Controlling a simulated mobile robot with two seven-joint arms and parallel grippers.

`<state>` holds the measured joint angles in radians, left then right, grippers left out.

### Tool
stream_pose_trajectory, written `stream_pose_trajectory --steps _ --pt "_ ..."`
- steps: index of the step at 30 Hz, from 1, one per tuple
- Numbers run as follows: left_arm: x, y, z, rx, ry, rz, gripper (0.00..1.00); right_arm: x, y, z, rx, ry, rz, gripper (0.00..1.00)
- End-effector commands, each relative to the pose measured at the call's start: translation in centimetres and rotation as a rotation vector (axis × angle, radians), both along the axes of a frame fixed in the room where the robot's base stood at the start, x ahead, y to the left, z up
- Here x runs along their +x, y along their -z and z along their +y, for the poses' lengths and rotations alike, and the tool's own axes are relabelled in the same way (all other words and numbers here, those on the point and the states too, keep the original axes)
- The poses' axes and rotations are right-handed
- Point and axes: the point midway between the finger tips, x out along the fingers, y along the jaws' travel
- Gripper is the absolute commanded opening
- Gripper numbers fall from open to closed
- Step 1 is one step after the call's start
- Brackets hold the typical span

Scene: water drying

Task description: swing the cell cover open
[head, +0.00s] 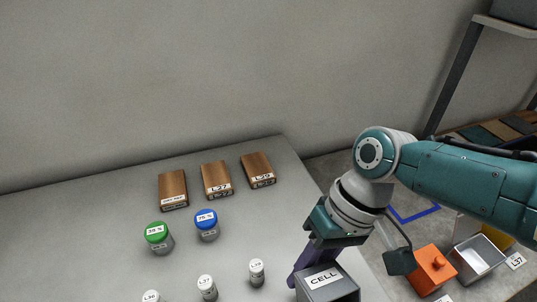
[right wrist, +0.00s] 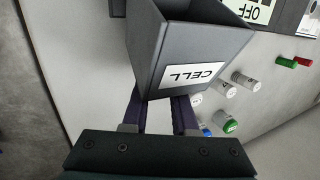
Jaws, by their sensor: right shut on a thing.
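The cell cover (head: 338,289) is a grey, box-shaped piece with a white CELL label, at the bottom edge of the head view. In the right wrist view the cover (right wrist: 205,48) fills the upper middle, tilted in the picture, with its dark hollow inside partly showing. My right gripper (head: 309,262) reaches down at the cover's left side in the head view. In the right wrist view its dark purple fingers (right wrist: 160,112) are shut on the cover's near lower corner; the exact grip is partly hidden. My left gripper is not in view.
Several white-capped vials (head: 207,287), a green-capped jar (head: 158,237) and a blue-capped jar (head: 207,224) stand left of the cell. Wooden blocks (head: 216,179) lie behind them. An orange box (head: 432,268) and a grey bin (head: 478,256) are right, beyond the table edge.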

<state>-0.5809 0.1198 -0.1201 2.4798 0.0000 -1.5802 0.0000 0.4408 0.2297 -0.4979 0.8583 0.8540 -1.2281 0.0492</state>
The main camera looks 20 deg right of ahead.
Motion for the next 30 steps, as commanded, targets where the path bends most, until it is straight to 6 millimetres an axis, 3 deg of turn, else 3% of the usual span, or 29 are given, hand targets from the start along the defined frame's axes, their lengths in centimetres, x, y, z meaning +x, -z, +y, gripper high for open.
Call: stream_pose_trajectory --steps 5,6,14,23,30 --pt "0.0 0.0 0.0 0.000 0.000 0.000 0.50 -0.3 0.3 -0.2 -0.006 -0.002 0.007 0.00" --pt "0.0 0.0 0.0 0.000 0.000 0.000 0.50 -0.3 0.3 -0.2 -0.006 -0.002 0.007 0.28" --pt "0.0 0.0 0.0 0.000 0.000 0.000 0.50 -0.2 0.2 -0.1 -0.004 -0.001 0.005 0.56" --pt "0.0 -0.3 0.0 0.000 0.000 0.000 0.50 -0.1 -0.4 -0.2 -0.002 -0.001 0.002 0.56" --pt "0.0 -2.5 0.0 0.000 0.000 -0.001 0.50 0.3 -4.5 -1.8 -0.003 0.001 0.000 0.56"
